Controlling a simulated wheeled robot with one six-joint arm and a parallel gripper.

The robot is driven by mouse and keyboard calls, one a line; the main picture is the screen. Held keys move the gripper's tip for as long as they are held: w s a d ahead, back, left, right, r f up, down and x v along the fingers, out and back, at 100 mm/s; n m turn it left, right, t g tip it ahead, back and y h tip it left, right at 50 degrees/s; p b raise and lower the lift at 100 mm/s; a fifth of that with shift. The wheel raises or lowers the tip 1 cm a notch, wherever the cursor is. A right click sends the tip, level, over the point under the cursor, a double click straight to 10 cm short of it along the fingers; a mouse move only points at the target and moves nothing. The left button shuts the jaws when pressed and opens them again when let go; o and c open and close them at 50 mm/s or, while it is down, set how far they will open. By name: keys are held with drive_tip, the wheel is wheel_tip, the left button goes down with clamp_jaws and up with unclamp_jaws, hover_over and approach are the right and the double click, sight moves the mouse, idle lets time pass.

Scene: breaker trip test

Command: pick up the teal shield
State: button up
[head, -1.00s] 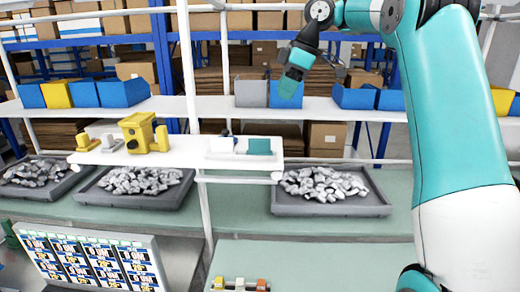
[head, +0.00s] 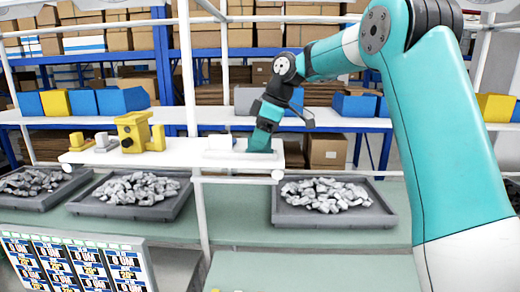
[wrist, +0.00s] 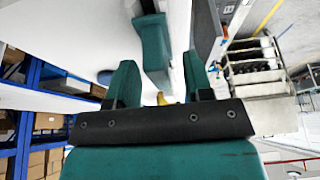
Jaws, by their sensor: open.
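The teal shield (wrist: 152,50) shows in the wrist view as a teal block beyond and between my fingertips, with a visible gap to both fingers. In the head view it merges with my teal fingers at the right end of the white shelf, so its outline is mostly hidden. My gripper (head: 262,140) points down there, right over the shield's spot. In the wrist view my gripper (wrist: 159,62) has its two teal fingers spread, with nothing held between them.
A white holder (head: 222,147) lies just left of my gripper on the white shelf (head: 190,157). A yellow device (head: 133,132) stands farther left. Dark trays of grey parts (head: 335,218) sit on the green bench below. Blue and yellow bins line the shelf behind.

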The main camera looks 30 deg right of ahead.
drive_tip(key=shift+f, duration=0.1)
drive_tip(key=shift+c, duration=0.2)
clamp_jaws()
